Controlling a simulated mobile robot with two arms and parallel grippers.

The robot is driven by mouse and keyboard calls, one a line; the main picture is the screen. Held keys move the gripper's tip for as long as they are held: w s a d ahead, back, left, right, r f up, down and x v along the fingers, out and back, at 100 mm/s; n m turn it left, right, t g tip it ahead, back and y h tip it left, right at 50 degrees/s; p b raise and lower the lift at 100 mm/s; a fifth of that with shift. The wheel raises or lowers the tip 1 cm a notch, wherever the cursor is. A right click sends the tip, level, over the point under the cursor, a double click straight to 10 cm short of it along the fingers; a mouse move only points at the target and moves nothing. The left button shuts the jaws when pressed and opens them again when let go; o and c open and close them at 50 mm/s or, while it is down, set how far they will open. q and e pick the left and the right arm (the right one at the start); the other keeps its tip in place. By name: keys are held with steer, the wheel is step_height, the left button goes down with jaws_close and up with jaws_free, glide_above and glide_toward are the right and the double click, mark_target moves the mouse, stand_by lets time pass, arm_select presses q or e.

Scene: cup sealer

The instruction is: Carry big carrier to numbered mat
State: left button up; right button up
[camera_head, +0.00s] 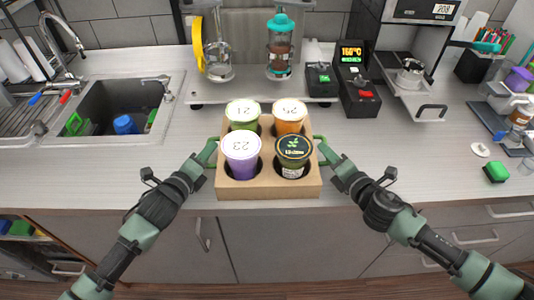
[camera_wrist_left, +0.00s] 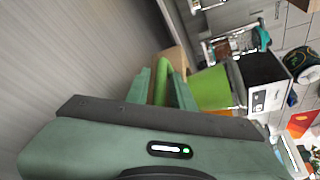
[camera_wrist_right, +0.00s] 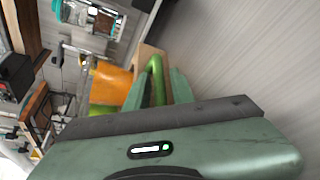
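The big carrier (camera_head: 268,190) is a brown cardboard box with green side handles at the middle of the counter. It holds a green cup (camera_head: 242,112), an orange cup (camera_head: 289,117), a purple cup (camera_head: 241,157) and a black-lidded cup (camera_head: 293,155). The white lids bear numbers. My left gripper (camera_head: 209,155) is shut on the left handle, which shows between its fingers in the left wrist view (camera_wrist_left: 163,72). My right gripper (camera_head: 329,154) is shut on the right handle, also in the right wrist view (camera_wrist_right: 157,72). I cannot tell whether the carrier touches the counter. I see no numbered mat.
A sink (camera_head: 115,108) lies at the left. The sealing machine (camera_head: 225,90), small black devices (camera_head: 357,92) and a coffee machine (camera_head: 410,75) stand along the back. A green sponge-like block (camera_head: 496,172) lies at the right. The counter is clear on both sides of the carrier.

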arm_select(q)
steer(key=shift+w+d, duration=0.1)
steer(key=shift+w, duration=0.2)
arm_select(e)
steer(key=shift+w+a, duration=0.15)
steer(key=shift+w, duration=0.1)
arm_select(q)
jaws_close()
arm_select(e)
jaws_close()
steer(key=shift+f, duration=0.1)
stand_by(0.6)
arm_select(q)
steer(key=shift+w+r, duration=0.15)
steer(key=shift+r, duration=0.15)
arm_select(e)
steer(key=shift+w+r, duration=0.15)
steer(key=shift+r, duration=0.15)
